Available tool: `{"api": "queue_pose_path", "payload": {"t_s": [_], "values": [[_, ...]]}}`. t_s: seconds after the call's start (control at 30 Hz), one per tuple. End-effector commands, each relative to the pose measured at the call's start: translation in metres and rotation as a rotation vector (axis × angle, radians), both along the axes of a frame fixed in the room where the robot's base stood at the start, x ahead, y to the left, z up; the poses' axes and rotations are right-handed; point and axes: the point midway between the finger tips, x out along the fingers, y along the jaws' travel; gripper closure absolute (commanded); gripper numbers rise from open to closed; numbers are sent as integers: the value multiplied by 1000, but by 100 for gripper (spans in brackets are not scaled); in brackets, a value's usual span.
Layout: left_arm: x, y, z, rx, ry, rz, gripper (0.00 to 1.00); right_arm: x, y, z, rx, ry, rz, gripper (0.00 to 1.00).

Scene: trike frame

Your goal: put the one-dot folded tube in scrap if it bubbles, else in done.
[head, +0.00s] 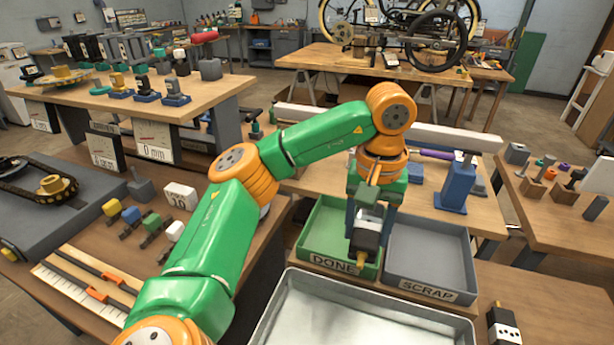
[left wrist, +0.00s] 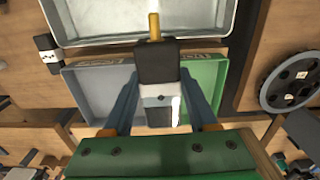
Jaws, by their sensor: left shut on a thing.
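My left gripper (head: 368,238) is shut on the one-dot folded tube, a dark block with a pale band and a brass end. In the left wrist view the tube (left wrist: 158,65) sits between the fingers (left wrist: 160,108), with one dot on its band and its brass end toward the metal basin. The green DONE tray (head: 312,228) is below the gripper in the head view. The grey SCRAP tray (head: 455,250) is just right of it. Both trays look empty where visible. The metal basin (head: 350,318) is in front of them. I see no bubbles.
A blue stand (head: 456,185) is behind the SCRAP tray. A white block marked 10 (head: 180,196) and small coloured parts are left of my arm.

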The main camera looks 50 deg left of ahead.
Motion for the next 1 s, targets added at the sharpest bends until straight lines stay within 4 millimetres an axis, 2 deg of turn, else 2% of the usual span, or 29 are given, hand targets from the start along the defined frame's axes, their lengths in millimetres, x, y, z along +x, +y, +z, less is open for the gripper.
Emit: {"api": "queue_pose_path", "payload": {"t_s": [0.13,0.23,0.37,0.5,0.77,0.9,1.0], "values": [[7,18,-8,-4,2,-23,100,1,-4,-2,-6,-1,1,50],[15,46,-23,-3,4,-18,100,2,-6,-6,-10,-3,1,50],[27,85,-35,-3,5,-16,100,2,-8,7,-12,-5,1,50],[36,113,-70,-2,6,-21,100,3,-8,9,-12,-5,1,50],[43,137,-104,0,4,-25,100,3,-5,13,-8,-5,0,50],[43,135,-127,0,3,-29,100,2,-3,19,-5,-5,-1,50],[44,135,-131,0,1,-29,100,2,-2,18,-3,-5,-1,50]]}}
